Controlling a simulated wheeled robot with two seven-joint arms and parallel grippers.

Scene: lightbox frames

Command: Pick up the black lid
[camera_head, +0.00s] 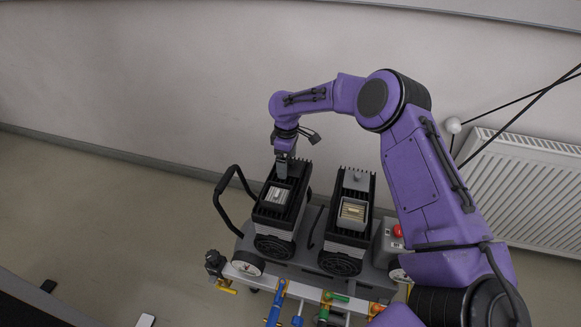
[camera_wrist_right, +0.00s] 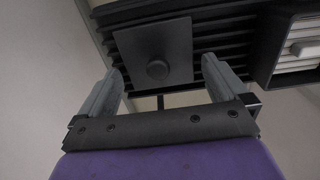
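The black lid (camera_wrist_right: 135,50) is a dark square plate with a round knob, lying on black fins in the right wrist view. My right gripper (camera_wrist_right: 162,72) is open and empty, its two fingers apart at either side of the knob in the picture. I cannot tell whether they touch the lid. In the head view my right gripper (camera_head: 282,168) points down over the rear of the left finned unit (camera_head: 268,216), and the lid there is mostly hidden by it. My left gripper is not in view.
A light-filled square opening (camera_wrist_right: 305,45) lies beside the lid. A second finned unit (camera_head: 345,228) stands to the right on the same cart (camera_head: 305,262). A black handle (camera_head: 222,190) rises at the left. A red button (camera_head: 397,230) and a radiator (camera_head: 530,190) are at the right.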

